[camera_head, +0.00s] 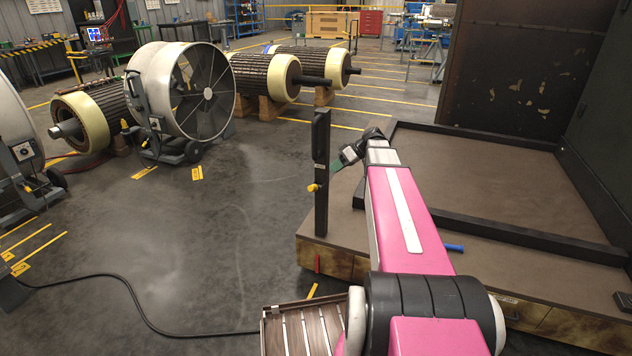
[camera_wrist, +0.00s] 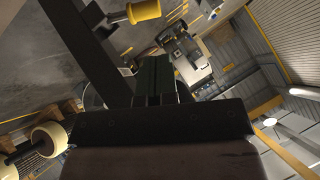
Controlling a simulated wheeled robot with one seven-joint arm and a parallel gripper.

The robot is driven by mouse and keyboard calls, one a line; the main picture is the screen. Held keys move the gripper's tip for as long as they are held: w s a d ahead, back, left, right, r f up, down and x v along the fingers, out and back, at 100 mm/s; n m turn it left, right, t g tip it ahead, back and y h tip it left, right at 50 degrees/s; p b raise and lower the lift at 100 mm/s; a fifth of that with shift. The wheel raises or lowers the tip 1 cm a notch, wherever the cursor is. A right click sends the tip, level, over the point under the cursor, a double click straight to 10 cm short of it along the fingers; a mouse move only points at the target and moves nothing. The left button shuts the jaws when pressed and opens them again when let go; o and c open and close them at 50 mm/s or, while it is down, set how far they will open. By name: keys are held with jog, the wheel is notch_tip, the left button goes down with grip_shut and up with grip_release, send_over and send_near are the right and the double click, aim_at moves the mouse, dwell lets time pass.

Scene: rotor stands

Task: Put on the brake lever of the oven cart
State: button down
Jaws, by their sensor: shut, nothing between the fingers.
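The oven cart (camera_head: 500,265) is a low brown-topped platform with a dark raised frame, at the right in the head view. A dark upright post (camera_head: 321,150) stands at its near left corner and also shows in the wrist view (camera_wrist: 88,50). A yellow-ended handle (camera_head: 314,187) juts from the post; a yellow knob shows at the top of the wrist view (camera_wrist: 144,10). A red piece (camera_head: 317,263) and a blue handle (camera_head: 453,248) also show on the cart. I cannot tell which is the brake lever. My gripper (camera_head: 341,162) is shut and empty, just right of the post.
A large drum fan (camera_head: 165,92) and several rotors (camera_head: 265,78) stand on the floor at the back left. A black cable (camera_head: 130,290) crosses the floor. A slatted tray (camera_head: 300,330) is at the near edge. Open floor (camera_head: 220,220) lies left of the cart.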

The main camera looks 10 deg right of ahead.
aim_at(314, 186)
jog(key=shift+w+d+r, duration=0.1)
jog(key=shift+d+r, duration=0.05)
jog(key=shift+r, duration=0.05)
jog(key=x, duration=1)
dwell(0.6)
jog(key=shift+s+a+f+n+t+h, duration=0.25)
jog(key=shift+s+f+n+t+h, duration=0.1)
jog(key=shift+s+f+t, duration=0.1)
jog(key=shift+s+a+f+n+t+h, duration=0.25)
jog(key=shift+s+a+f+n+t, duration=0.05)
jog(key=shift+s+f+n+t, duration=0.1)
notch_tip(314, 186, down, 7)
jog(key=s+n+t+h, duration=0.1)
jog(key=n+t+h, duration=0.2)
jog(key=t, duration=0.2)
jog(key=shift+a, duration=0.4)
